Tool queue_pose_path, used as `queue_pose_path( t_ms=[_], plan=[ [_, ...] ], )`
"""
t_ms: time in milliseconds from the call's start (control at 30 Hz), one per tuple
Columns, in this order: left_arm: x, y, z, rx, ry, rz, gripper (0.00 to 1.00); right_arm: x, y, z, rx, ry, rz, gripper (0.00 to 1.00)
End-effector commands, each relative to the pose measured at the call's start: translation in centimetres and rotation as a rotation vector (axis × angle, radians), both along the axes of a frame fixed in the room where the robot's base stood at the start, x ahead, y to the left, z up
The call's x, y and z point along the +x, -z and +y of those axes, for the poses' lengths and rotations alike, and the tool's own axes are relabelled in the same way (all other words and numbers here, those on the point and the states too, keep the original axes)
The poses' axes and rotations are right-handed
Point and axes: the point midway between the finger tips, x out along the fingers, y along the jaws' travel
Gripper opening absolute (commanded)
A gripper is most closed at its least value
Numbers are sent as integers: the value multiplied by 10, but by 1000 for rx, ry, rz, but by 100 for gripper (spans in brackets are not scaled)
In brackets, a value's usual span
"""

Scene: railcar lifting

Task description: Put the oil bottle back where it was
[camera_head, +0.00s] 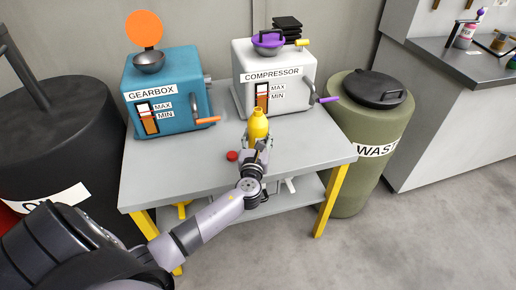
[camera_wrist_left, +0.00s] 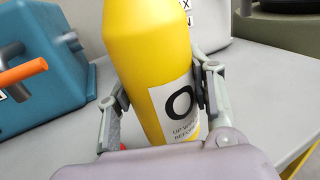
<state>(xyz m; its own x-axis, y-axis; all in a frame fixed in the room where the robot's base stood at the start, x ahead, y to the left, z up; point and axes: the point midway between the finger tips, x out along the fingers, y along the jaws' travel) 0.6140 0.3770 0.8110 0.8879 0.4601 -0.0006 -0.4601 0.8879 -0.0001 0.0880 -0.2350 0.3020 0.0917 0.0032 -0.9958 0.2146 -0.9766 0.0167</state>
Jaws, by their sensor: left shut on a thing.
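The yellow oil bottle (camera_head: 258,124) is upright over the grey table, in front of the white compressor. My left gripper (camera_head: 257,146) is shut around it from the front. In the left wrist view, the bottle (camera_wrist_left: 150,60) stands between the two fingers of my left gripper (camera_wrist_left: 160,100), its white label with a large O facing the camera. I cannot tell whether its base touches the table. My right gripper is in neither view.
The blue gearbox (camera_head: 165,88) and the white compressor (camera_head: 290,62) stand at the back of the table (camera_head: 150,180). A small red object (camera_head: 232,156) lies left of the bottle. A green waste barrel (camera_head: 352,125) stands right of the table, a dark barrel (camera_head: 90,140) left.

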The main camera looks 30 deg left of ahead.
Motion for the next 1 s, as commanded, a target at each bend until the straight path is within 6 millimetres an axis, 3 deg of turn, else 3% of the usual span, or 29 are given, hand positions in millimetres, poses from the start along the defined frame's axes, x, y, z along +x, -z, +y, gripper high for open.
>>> queue_pose_path(
  t_ms=[267,667,700,1000],
  plan=[
    [0,39,0,1,0,0,9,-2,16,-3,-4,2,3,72],
    [0,44,0,1,0,-2,9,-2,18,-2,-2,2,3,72],
    [0,45,0,0,1,0,49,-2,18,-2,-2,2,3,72],
    [0,44,0,0,0,1,68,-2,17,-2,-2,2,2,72]
  ],
)
